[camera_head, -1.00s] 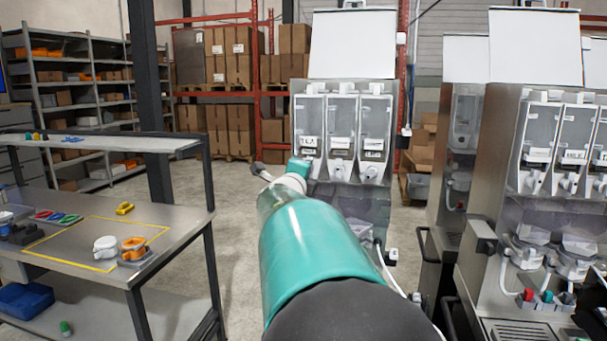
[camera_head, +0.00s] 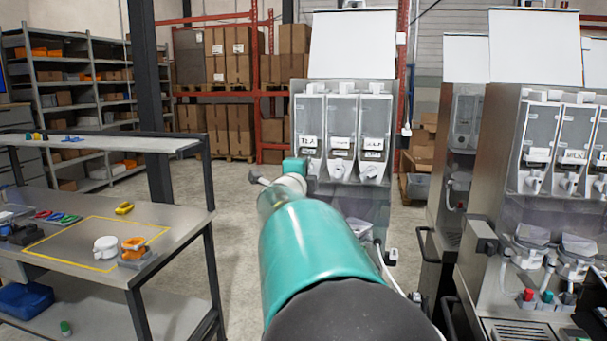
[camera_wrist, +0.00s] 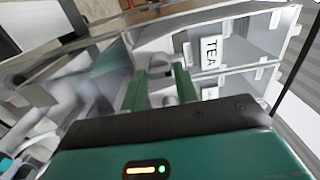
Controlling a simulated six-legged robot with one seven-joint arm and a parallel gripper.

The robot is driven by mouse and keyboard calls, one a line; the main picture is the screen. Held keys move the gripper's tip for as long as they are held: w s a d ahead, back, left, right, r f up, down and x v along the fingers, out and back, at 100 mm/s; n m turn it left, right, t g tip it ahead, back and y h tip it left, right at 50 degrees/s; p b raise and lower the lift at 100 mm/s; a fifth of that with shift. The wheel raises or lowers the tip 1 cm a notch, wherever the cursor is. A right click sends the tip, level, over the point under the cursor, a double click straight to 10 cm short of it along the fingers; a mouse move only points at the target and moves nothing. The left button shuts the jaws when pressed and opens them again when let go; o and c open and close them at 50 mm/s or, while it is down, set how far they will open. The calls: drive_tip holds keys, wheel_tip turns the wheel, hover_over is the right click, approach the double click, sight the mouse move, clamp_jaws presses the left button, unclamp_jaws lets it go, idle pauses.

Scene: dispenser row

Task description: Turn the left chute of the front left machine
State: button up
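The front left machine (camera_head: 346,90) is the silver dispenser in the middle of the head view, with three clear canisters side by side. Its left canister (camera_head: 309,112) carries a TEA label, which also shows in the wrist view (camera_wrist: 209,52). The white left chute (camera_wrist: 158,64) lies just beyond and between my green fingers in the wrist view. In the head view my gripper mostly covers that chute. My gripper (camera_wrist: 161,88) has its two fingers apart, at the chute. Whether they touch it I cannot tell. In the head view my gripper (camera_head: 295,167) is small and partly hidden by my arm.
Two more dispensers stand at the right, the nearer one (camera_head: 540,190) with a white lid. Shelves and boxed racks are behind. Floor is clear between bench and machine.

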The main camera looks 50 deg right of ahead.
drive_tip(key=o, duration=0.3)
